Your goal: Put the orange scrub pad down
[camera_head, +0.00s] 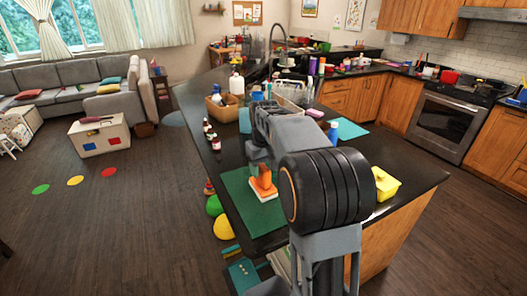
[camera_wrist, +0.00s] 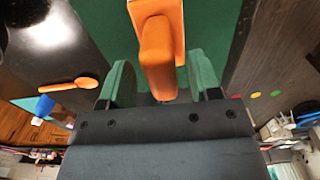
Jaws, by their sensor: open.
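The orange scrub pad (camera_head: 263,181) has a raised orange handle and a pale underside. In the head view it sits upright on the green mat (camera_head: 240,184) near the counter's left edge. In the wrist view the pad's orange handle (camera_wrist: 157,50) sticks up toward my gripper. My gripper (camera_wrist: 162,80) is open, with a green-padded finger on each side of the handle and a visible gap at both sides. In the head view my arm hides part of the mat and most of the gripper.
Small bottles (camera_head: 210,134) stand along the counter's left edge. A cardboard box (camera_head: 222,104) and a wire rack (camera_head: 290,95) are farther back. A yellow tub (camera_head: 385,184) stands at the right. An orange spoon (camera_wrist: 68,85) lies on the dark counter beside the mat.

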